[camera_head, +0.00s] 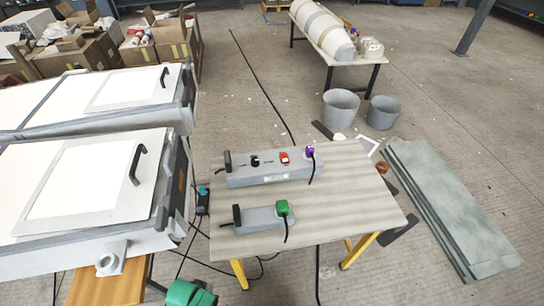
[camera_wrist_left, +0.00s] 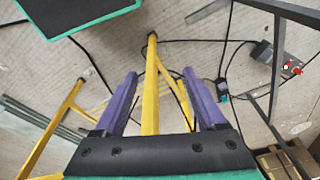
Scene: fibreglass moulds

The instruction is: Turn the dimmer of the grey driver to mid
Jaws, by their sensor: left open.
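A long grey box (camera_head: 262,178) lies on the table with a small black knob (camera_head: 254,160), a red switch (camera_head: 284,158) and a purple plug (camera_head: 309,152) on top. A shorter grey box (camera_head: 258,221) lies in front of it, with a green plug (camera_head: 282,207) at its right end. Which box is the grey driver I cannot tell; the knob's setting is too small to read. My left gripper (camera_wrist_left: 160,100) is open and empty in the left wrist view, among yellow legs and cables, away from both boxes. My right gripper is out of view.
The table (camera_head: 350,205) has bare surface right of the boxes and yellow legs (camera_head: 358,250). White mould panels (camera_head: 85,190) with black handles stand close at left. Cables hang around the table. Grey buckets (camera_head: 340,106) and a grey-green slab (camera_head: 450,205) are on the floor.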

